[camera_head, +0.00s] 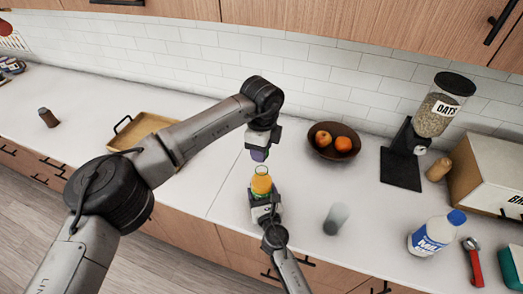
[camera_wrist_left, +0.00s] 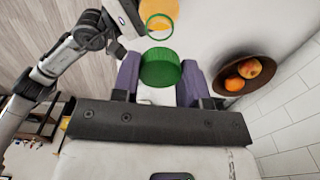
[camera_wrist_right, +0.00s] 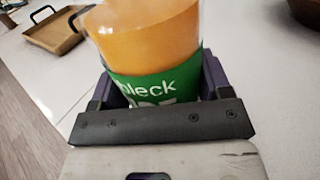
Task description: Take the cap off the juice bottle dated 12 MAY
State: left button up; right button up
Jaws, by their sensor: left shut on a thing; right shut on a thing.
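The juice bottle (camera_head: 262,185) is upright with orange juice inside; its open mouth shows as a ring. My right gripper (camera_head: 266,207) is shut on its lower part. In the right wrist view the bottle (camera_wrist_right: 150,40) has a green label with partly visible white lettering; no date is readable. My left gripper (camera_head: 260,153) is above the bottle. In the left wrist view it is shut on a green cap (camera_wrist_left: 160,68), apart from the bottle's green-rimmed mouth (camera_wrist_left: 159,27). In the head view the cap is mostly hidden by the fingers.
A fruit bowl (camera_head: 334,141) stands right of the bottle, near the wall. A cloudy glass (camera_head: 336,218), a milk bottle (camera_head: 433,236) and an oats dispenser (camera_head: 432,110) are further right. A wooden tray (camera_head: 147,128) lies behind my left arm.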

jog(key=o, duration=1.8)
jog(key=shift+s, duration=0.1)
